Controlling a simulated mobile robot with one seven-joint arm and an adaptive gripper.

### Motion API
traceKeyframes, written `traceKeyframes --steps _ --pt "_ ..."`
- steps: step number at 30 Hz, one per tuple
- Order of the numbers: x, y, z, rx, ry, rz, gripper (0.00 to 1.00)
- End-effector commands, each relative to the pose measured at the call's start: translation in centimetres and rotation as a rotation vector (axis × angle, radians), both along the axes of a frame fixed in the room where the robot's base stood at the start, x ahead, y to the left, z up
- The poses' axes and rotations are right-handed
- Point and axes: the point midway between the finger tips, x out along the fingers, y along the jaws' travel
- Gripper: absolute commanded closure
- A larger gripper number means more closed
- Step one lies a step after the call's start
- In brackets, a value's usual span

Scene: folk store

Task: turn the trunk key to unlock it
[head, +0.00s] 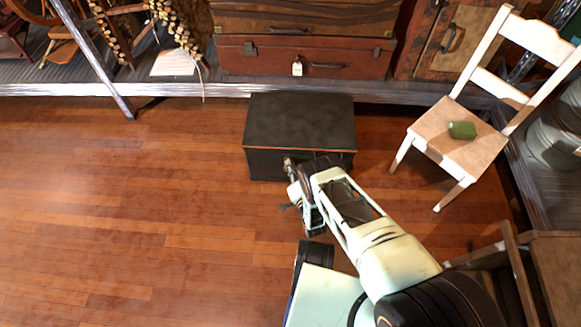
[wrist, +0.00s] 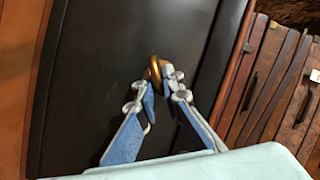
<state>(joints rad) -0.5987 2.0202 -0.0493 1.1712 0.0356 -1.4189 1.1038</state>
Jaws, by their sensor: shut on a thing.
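The black trunk (head: 300,120) stands on the wooden floor in the head view, with its lid down and a thin reddish line along the lid's front edge. Its dark face (wrist: 95,70) fills much of the wrist view. The brass-coloured key (wrist: 154,68) shows as a rounded bow at the trunk's face. My gripper (wrist: 158,82) has its fingertips closed around the key's bow. In the head view my gripper (head: 290,165) is at the trunk's front, partly covered by my arm. The key's shaft and the lock are hidden.
A white chair (head: 455,145) with a small green object (head: 462,130) on its seat stands to the right. A raised platform behind the trunk carries stacked suitcases (head: 300,58). A wooden piece of furniture (head: 555,265) is at the lower right. The floor at the left (head: 130,220) is clear.

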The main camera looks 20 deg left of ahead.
Motion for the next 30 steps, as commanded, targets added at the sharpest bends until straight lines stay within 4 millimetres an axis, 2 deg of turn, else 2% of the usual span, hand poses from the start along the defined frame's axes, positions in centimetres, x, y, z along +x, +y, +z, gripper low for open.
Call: traceKeyframes --steps 17,18,23,30 --pt "0.06 0.19 0.07 0.036 0.007 0.002 1.0" --pt "0.06 0.19 0.07 0.036 0.007 0.002 0.92" --pt "0.05 0.14 0.05 0.035 0.007 0.002 0.75" --pt "0.03 0.06 0.01 0.034 0.008 0.001 0.75"
